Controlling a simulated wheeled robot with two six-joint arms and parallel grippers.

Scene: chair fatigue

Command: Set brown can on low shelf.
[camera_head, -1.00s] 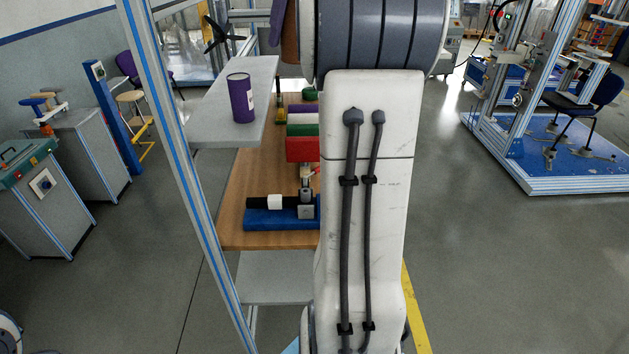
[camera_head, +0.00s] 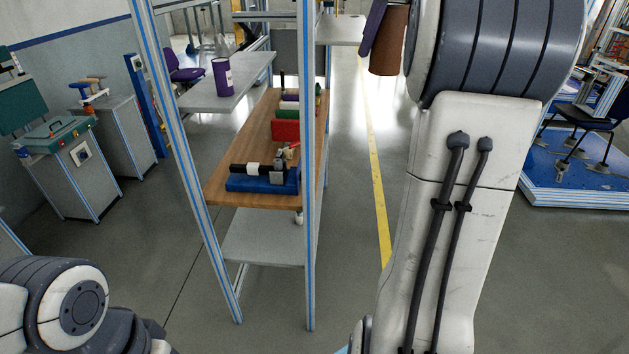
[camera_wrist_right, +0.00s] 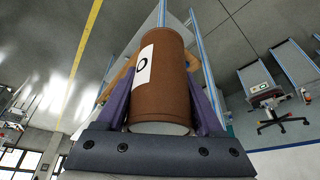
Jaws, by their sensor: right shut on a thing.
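The brown can (camera_head: 388,42) hangs in my right gripper (camera_head: 376,28) at the top of the head view, partly hidden by the purple finger and my arm. In the right wrist view the brown can (camera_wrist_right: 162,85), with a white label, sits between the two purple fingers of my right gripper (camera_wrist_right: 165,103), which is shut on it. My left gripper is out of view; only part of my left arm shows.
The wooden shelf (camera_head: 222,182) holds a blue fixture (camera_head: 262,184) and several coloured blocks. A purple can (camera_head: 222,77) stands on the grey upper shelf (camera_head: 198,98). Blue-striped posts (camera_head: 308,230) frame the rack. Open floor with a yellow line (camera_head: 380,200) lies right of it.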

